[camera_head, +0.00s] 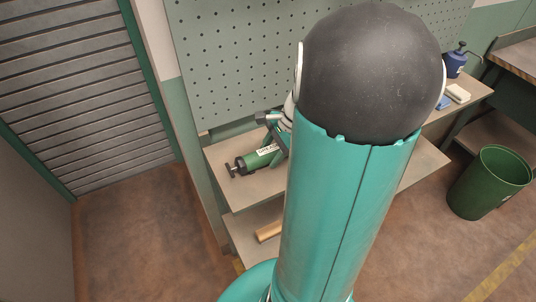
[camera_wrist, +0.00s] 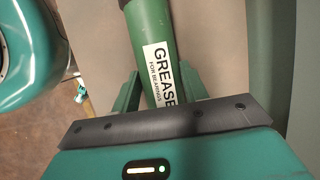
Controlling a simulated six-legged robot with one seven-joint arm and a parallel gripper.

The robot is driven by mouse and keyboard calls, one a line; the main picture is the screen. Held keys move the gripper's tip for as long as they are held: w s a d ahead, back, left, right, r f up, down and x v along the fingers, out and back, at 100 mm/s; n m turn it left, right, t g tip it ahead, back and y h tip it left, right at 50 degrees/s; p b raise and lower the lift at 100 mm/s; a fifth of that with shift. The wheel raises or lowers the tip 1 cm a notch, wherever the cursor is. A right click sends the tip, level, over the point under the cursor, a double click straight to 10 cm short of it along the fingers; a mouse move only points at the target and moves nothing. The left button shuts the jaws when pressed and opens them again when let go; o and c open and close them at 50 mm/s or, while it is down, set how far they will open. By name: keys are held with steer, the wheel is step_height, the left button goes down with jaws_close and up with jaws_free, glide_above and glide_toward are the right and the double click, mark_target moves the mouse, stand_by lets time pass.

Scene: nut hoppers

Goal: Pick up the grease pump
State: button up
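The grease pump (camera_head: 258,160) is a green cylinder with a black end and handle, lying on the bench top left of my arm in the head view. Its far end is hidden behind my gripper and arm. In the wrist view its green barrel (camera_wrist: 152,30) has a white label reading "GREASE FOR BEARINGS". My gripper (camera_wrist: 158,88) is open, with one finger on each side of the barrel. Whether the fingers touch the barrel is not clear. In the head view my gripper (camera_head: 274,138) is at the pump's right end, partly hidden by my arm.
The bench (camera_head: 222,186) has a lower shelf with a wooden piece (camera_head: 268,232). A pegboard (camera_head: 235,50) stands behind. A blue can (camera_head: 455,62) and a pale block (camera_head: 458,93) are at the bench's right. A green bin (camera_head: 488,183) stands on the floor, right. Floor at left is clear.

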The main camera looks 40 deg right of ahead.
jaws_close()
steer(key=shift+r, duration=0.15)
